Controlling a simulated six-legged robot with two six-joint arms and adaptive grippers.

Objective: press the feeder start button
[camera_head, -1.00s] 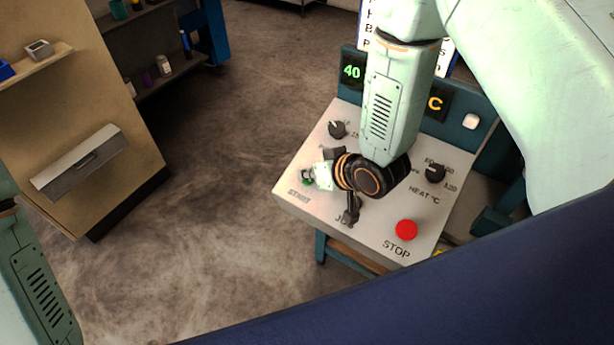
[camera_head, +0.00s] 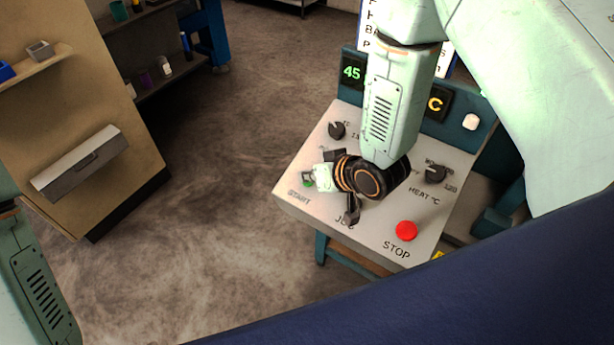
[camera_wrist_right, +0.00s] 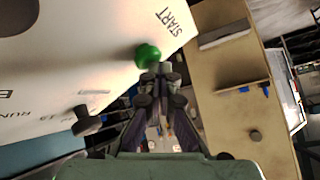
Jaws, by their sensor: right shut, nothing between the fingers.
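The green start button (camera_wrist_right: 148,54) sits near the edge of the pale panel, beside the word START, in the right wrist view. In the head view only a bit of the green button (camera_head: 307,183) shows, at the panel's left corner. My right gripper (camera_wrist_right: 160,72) is shut and empty, its fingertips right at the button and overlapping its edge in the wrist view. I cannot tell whether they touch it. In the head view my right gripper (camera_head: 315,179) is partly hidden by its own wrist. My left gripper is out of view; only its arm shows at lower left.
The control panel (camera_head: 290,204) also carries a red STOP button (camera_head: 406,230), a black JOG lever (camera_head: 352,210), a HEAT knob (camera_head: 436,174) and another knob (camera_head: 337,130). A green-digit display (camera_head: 352,72) reads 45. Open floor lies left of the panel.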

